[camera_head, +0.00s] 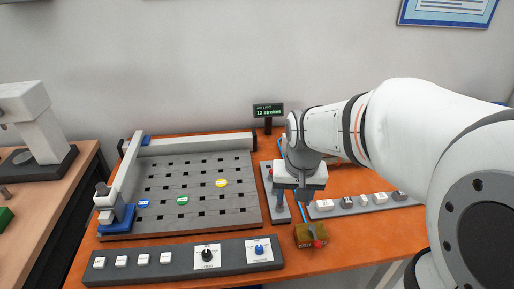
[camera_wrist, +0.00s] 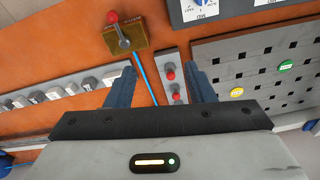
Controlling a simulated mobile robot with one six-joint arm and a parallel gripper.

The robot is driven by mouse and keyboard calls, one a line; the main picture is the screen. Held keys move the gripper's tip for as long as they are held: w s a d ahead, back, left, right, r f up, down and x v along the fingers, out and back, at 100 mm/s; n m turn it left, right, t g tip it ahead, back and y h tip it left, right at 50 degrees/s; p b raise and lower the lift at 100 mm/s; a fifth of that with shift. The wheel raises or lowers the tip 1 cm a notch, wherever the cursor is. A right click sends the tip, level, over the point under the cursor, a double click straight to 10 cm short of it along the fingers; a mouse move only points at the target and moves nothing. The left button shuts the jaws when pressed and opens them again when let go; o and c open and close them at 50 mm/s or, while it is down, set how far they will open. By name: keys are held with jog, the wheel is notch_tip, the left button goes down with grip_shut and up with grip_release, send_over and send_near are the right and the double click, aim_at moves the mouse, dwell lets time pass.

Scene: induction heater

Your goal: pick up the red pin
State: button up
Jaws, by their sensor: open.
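Two red-topped pins, one farther (camera_wrist: 171,75) and one nearer my gripper (camera_wrist: 176,97), stand on a narrow grey plate (camera_wrist: 167,58) in the wrist view. My gripper (camera_wrist: 161,83) is open, its two fingers apart on either side of the plate in that picture, with nothing held. I cannot tell the height between fingertips and pins. In the head view my gripper (camera_head: 292,196) points down over the grey plate (camera_head: 283,214), and the red pin tops are not clearly visible there.
A brass box (camera_head: 311,235) with a red-knobbed lever (camera_wrist: 112,17) and blue hose sits near the plate. A slotted grey board (camera_head: 205,165) with coloured discs lies left. A row of white blocks (camera_head: 362,202) lies right. A control panel (camera_head: 180,262) runs along the front.

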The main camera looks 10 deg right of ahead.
jog(key=w+f+m, duration=0.1)
jog(key=w+f, duration=0.1)
jog(key=w, duration=0.2)
jog(key=w+f+g+p, duration=0.1)
jog(key=w+f, duration=0.1)
jog(key=w, duration=0.1)
jog(key=w+f+m, duration=0.1)
jog(key=w+f, duration=0.1)
jog(key=w, duration=0.2)
jog(key=shift+w+f+m+g, duration=0.3)
jog(key=shift+w+f, duration=0.05)
jog(key=shift+f, duration=0.05)
jog(key=shift+w+f, duration=0.15)
jog(key=shift+f, duration=0.6)
notch_tip(320, 180, down, 7)
jog(key=shift+r+p, duration=0.15)
jog(key=shift+p, duration=0.6)
jog(key=shift+c, duration=0.6)
grip_shut()
